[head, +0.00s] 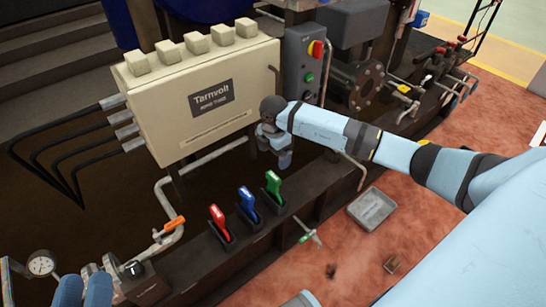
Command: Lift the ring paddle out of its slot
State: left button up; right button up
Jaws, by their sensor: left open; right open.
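Three upright paddles stand in slots on a dark steel beam (205,262): a red paddle (217,217), a blue paddle (248,199) and a green paddle (273,183). I cannot tell which one is the ring paddle, as their markings are too small to read. My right gripper (275,152) is open and empty, pointing down in front of the cream cabinet. In the picture it is just above the green paddle and apart from it. My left gripper (84,289) is at the bottom left edge, partly cut off, open, away from the paddles.
The cream Tarnvolt cabinet (200,95) stands behind the paddles. A green-handled valve (306,237) and a grey tray (371,209) lie right.

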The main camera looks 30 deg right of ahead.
aim_at(273, 176)
pick_arm(q)
notch_tip(273, 176, down, 7)
jog(key=g+b, duration=0.2)
jog(key=b, duration=0.2)
jog(key=shift+w+d+m+g+b, duration=0.15)
jog(key=shift+d+m+g+b, duration=0.15)
jog(key=shift+m+g, duration=0.1)
pick_arm(e)
notch_tip(273, 176, down, 13)
jog(key=shift+a+r, duration=0.1)
pick_arm(q)
jog(key=shift+f, duration=0.1)
